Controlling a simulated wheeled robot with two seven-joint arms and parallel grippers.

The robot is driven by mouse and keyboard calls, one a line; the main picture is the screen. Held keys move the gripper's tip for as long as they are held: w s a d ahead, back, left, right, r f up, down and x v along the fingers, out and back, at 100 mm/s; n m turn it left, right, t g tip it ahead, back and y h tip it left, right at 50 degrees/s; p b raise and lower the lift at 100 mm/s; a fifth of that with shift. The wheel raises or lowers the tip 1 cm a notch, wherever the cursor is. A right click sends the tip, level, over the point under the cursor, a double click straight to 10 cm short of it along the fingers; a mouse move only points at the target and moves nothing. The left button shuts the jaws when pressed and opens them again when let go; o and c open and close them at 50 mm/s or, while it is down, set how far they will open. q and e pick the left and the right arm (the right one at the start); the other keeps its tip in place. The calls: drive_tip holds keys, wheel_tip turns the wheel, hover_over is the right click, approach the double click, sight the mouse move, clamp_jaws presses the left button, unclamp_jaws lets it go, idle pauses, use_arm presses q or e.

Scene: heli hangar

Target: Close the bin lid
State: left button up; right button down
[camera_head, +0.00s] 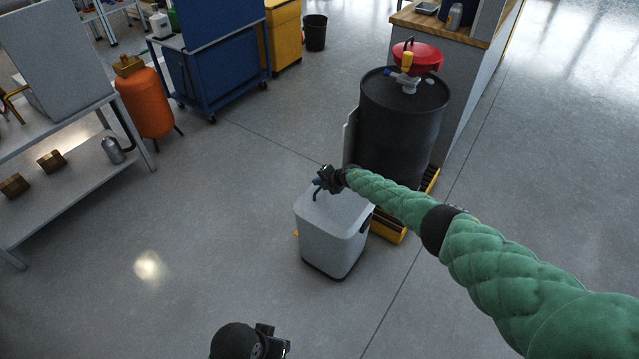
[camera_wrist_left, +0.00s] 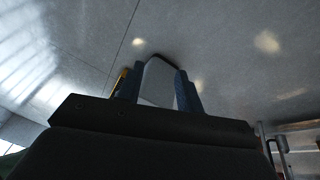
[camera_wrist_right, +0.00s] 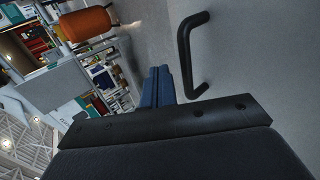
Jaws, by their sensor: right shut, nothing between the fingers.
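The light grey bin (camera_head: 332,243) stands on the floor in front of the black drum. Its top looks covered by a flat pale lid (camera_head: 343,208); I cannot tell whether the lid is fully flush. A black bar handle (camera_wrist_right: 187,50) shows close up in the right wrist view. My right gripper (camera_head: 319,183) is shut and empty at the far left edge of the bin top, beside the handle; contact is unclear. My left gripper (camera_head: 270,340) is low in the head view, apart from the bin. Its fingers (camera_wrist_left: 158,88) are open, with a pale shape beyond them.
The black drum (camera_head: 400,125) stands close behind the bin on a yellow-edged base (camera_head: 388,230). A pale upright panel (camera_head: 350,137) is beside the drum. A shelf table (camera_head: 65,165) and an orange tank (camera_head: 145,103) stand at left. The floor left of the bin is clear.

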use_arm(q)
drive_tip(key=shift+w+d+f, duration=0.1)
drive_tip(key=shift+d+f, duration=0.2)
use_arm(e)
drive_tip(key=shift+f, duration=0.2)
drive_tip(key=shift+r, duration=0.1)
